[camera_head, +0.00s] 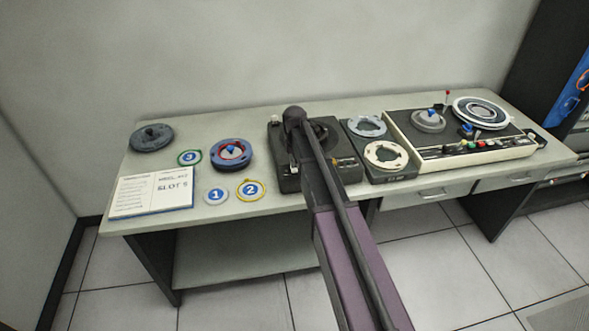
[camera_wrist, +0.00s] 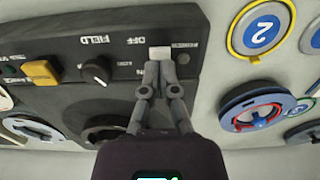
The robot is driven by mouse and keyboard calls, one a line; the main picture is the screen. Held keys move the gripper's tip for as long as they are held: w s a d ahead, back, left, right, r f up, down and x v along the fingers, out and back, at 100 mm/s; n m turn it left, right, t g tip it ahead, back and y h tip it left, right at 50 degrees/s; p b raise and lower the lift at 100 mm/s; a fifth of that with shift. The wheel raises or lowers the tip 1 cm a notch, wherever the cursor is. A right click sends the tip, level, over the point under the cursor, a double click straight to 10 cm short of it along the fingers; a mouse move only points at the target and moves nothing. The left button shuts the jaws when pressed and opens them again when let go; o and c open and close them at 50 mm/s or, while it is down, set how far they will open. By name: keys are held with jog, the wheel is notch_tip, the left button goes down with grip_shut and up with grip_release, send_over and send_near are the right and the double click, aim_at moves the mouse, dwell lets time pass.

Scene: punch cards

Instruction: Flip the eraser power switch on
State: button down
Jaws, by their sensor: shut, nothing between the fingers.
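The eraser (camera_head: 345,172) is a black box on the table, partly hidden behind my arm in the head view. Its panel (camera_wrist: 120,45) shows upside down in the wrist view, with the lettering FIELD and OFF. A pale rocker-like switch (camera_wrist: 161,53) sits beside OFF. My gripper (camera_wrist: 160,68) is shut and empty, its fingertips right at the switch's edge. I cannot tell whether they touch it. The fingers partly cover the panel there, and the switch's position is unclear. The gripper's fingers are not distinguishable in the head view.
A black knob (camera_wrist: 96,70) and a yellow switch (camera_wrist: 42,72) sit on the same panel. A yellow-ringed disc marked 2 (camera_head: 250,189) and a blue-red reel (camera_head: 232,154) lie left of the eraser. A reel deck (camera_head: 460,150) and an open book (camera_head: 150,194) are also on the table.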

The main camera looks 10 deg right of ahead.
aim_at(295, 170)
jog(key=shift+f+b, duration=1.05)
dwell(0.9)
jog(key=shift+r, duration=0.15)
jog(key=shift+r+p, duration=3.4)
jog(key=shift+p, duration=0.15)
jog(key=s, duration=2.4)
jog(key=shift+s+d, duration=0.2)
jog(key=shift+s, duration=0.2)
